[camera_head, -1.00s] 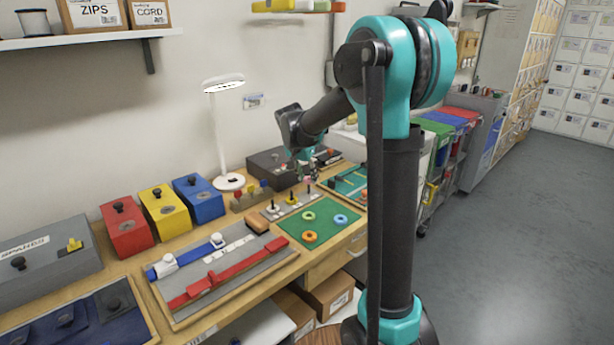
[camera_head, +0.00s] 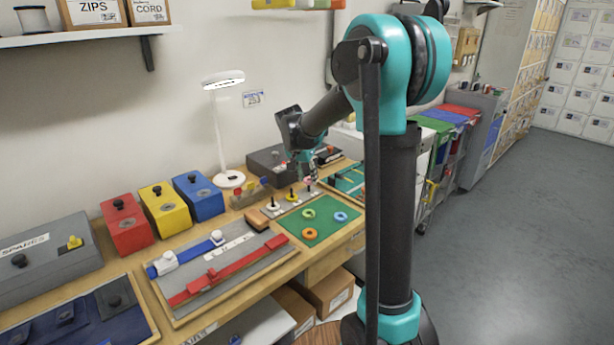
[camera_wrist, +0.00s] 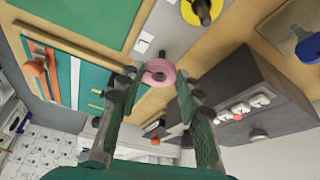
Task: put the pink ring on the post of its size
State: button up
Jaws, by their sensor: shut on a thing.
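The pink ring (camera_wrist: 153,65) is between the fingertips of my gripper (camera_wrist: 156,78) in the wrist view, which are shut on it. In the head view my gripper (camera_head: 308,180) is over the far right end of the grey post board (camera_head: 283,208), with the ring small and partly hidden. The other posts on the board stand in a yellow disc (camera_head: 291,198) and a white disc (camera_head: 272,206).
A green mat (camera_head: 325,229) in front holds a green ring (camera_head: 308,214), a blue ring (camera_head: 340,217) and an orange ring (camera_head: 309,234). A dark grey box (camera_head: 265,163) stands close behind my gripper. A white lamp (camera_head: 220,130) stands to the left.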

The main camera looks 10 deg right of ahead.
jog(key=o, duration=0.8)
jog(key=shift+c, duration=0.2)
jog(key=shift+o, duration=0.3)
jog(key=o, duration=0.4)
jog(key=shift+c, duration=0.2)
jog(key=shift+r, duration=0.1)
jog(key=shift+r, duration=3.4)
